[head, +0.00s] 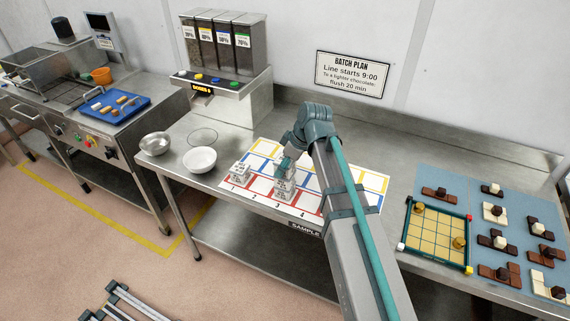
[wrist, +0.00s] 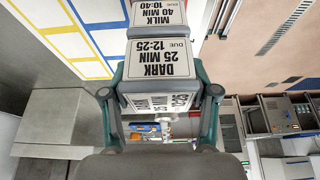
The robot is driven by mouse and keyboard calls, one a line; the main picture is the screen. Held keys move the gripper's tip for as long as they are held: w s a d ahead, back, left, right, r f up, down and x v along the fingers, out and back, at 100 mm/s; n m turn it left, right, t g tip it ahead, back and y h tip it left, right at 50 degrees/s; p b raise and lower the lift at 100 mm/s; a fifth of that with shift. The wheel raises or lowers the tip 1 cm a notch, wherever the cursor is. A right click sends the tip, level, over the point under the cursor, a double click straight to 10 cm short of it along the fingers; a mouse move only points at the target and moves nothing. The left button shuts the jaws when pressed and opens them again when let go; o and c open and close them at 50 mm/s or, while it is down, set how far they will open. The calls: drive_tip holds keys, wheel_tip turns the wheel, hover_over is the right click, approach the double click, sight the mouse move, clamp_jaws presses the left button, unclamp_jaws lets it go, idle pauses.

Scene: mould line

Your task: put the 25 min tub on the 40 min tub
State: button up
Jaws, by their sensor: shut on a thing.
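My gripper (wrist: 160,110) is shut on the 25 min tub (wrist: 160,60), a pale tub labelled DARK, 25 MIN, DUE 12:25. The 40 min tub (wrist: 158,13), labelled MILK, DUE 10:40, is directly under it; the wrist picture is upside down. In the head view my gripper (head: 288,162) points down over the 40 min tub (head: 284,188), which stands on the mat around column 3. The held tub is lined up with it, upright. I cannot tell whether the two touch or a thin gap remains. The arm hides part of the gripper.
Another pale tub (head: 240,171) stands at column 1. The mat (head: 262,154) has blue, yellow and red boxes. A white bowl (head: 200,160) and a metal bowl (head: 155,144) stand at left. A framed yellow board (head: 437,235) lies at right. The dispensers (head: 222,42) stand behind.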

drive_tip(key=shift+f, duration=0.2)
drive_tip(key=o, duration=1.2)
drive_tip(key=shift+o, duration=0.2)
drive_tip(key=b+v, duration=0.3)
drive_tip(key=v, duration=0.9)
drive_tip(key=shift+r, duration=0.2)
